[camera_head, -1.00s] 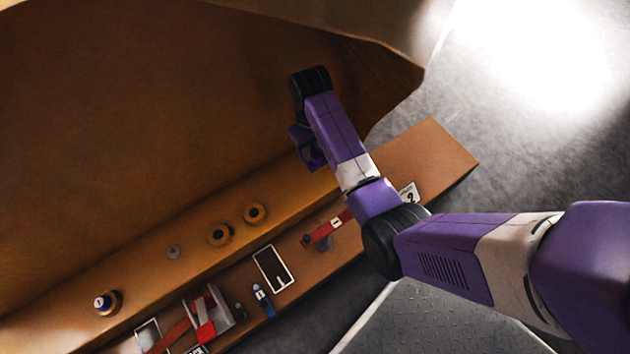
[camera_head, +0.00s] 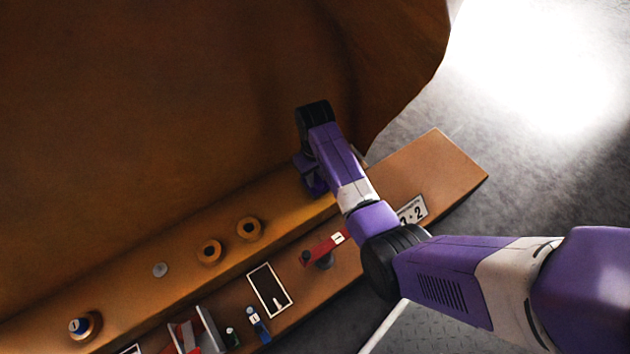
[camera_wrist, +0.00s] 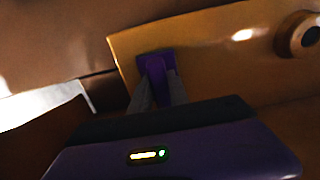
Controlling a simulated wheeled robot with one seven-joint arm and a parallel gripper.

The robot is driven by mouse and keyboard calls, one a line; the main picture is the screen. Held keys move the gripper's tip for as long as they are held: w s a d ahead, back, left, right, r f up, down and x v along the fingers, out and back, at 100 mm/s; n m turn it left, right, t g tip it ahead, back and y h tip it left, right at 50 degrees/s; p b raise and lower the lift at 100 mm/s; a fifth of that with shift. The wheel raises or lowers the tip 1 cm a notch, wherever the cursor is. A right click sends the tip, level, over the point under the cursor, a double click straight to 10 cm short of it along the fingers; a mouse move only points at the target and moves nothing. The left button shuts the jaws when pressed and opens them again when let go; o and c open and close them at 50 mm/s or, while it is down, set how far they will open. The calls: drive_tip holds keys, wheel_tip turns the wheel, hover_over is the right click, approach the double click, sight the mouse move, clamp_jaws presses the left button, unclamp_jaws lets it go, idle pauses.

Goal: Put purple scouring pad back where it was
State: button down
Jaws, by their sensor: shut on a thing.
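The purple scouring pad (camera_wrist: 151,63) shows in the wrist view as a small purple block at the ends of the grey fingers. My gripper (camera_wrist: 158,85) is shut on it, with the orange-brown ledge (camera_wrist: 215,50) behind it. I cannot tell whether the pad touches the ledge. In the head view my gripper (camera_head: 314,188) is over the right part of the upper ledge, mostly hidden by my wrist. The pad cannot be told from the purple gripper parts there.
A white-outlined rectangle (camera_head: 253,282) lies on the lower ledge, beside a blue item (camera_head: 257,325) and a red-handled item (camera_head: 322,249). Two ring bosses (camera_head: 209,251) and a blue-topped knob (camera_head: 78,326) stand on the upper ledge. A numbered plate (camera_head: 413,211) lies right. A large brown wall rises behind.

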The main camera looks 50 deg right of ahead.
drive_tip(key=shift+f, duration=0.45)
drive_tip(key=c, duration=1.3)
unclamp_jaws()
drive_tip(key=shift+o, duration=0.2)
drive_tip(key=shift+r, duration=0.1)
wheel_tip(320, 180, up, 12)
drive_tip(key=p, duration=0.6)
